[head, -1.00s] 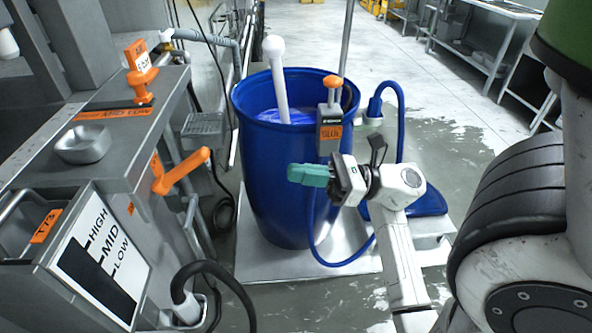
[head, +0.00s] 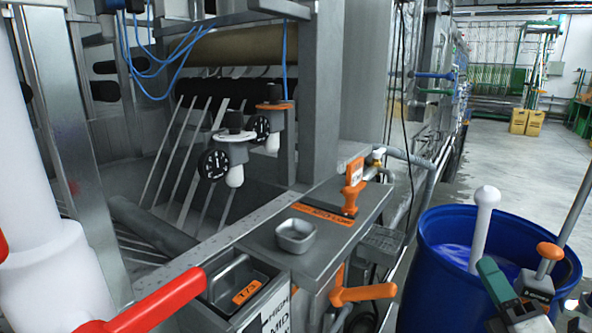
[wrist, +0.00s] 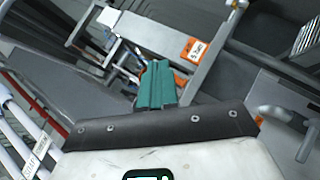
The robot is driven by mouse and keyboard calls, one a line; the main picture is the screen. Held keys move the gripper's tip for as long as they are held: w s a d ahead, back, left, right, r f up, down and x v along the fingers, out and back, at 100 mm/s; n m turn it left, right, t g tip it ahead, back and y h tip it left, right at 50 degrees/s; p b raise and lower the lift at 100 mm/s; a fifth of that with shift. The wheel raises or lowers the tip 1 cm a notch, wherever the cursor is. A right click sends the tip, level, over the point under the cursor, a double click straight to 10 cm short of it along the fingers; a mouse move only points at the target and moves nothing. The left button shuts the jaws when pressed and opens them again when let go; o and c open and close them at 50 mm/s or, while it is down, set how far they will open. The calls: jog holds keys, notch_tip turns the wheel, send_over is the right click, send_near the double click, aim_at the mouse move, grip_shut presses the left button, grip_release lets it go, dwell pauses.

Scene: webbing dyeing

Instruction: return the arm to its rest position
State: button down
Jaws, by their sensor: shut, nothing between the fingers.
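My gripper (head: 494,280), with teal fingers, shows at the lower right of the head view, in front of the blue drum (head: 415,285). Its fingers are together and hold nothing. In the wrist view the teal fingers (wrist: 157,84) are pressed side by side, with grey metalwork and an orange-and-white label (wrist: 193,50) beyond them. Most of my arm is cut off by the head view's lower right edge.
The drum holds blue-violet liquid and a white rod (head: 482,228). Open floor lies at the right.

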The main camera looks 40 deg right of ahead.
jog(key=w+a+f+m+g+p, duration=0.2)
jog(key=f+m+g, duration=0.4)
jog(key=f+m, duration=0.2)
jog(key=w+a+f+m+g+p, duration=0.1)
jog(key=w+f+m+g, duration=0.1)
jog(key=f+m+g, duration=0.5)
jog(key=s+a+f+m+g+y+p, duration=0.1)
jog(key=s+a+f+g+y, duration=0.3)
jog(key=a, duration=0.6)
jog(key=s+a+f+m+g+y+p, duration=0.1)
jog(key=s+a+f+m+g+y, duration=0.2)
jog(key=s+a+f, duration=0.4)
jog(key=a+f+g+y, duration=0.1)
jog(key=a, duration=0.3)
jog(key=shift+a+f+y+p, duration=0.15)
jog(key=shift+y+p, duration=0.15)
jog(key=shift+y, duration=0.1)
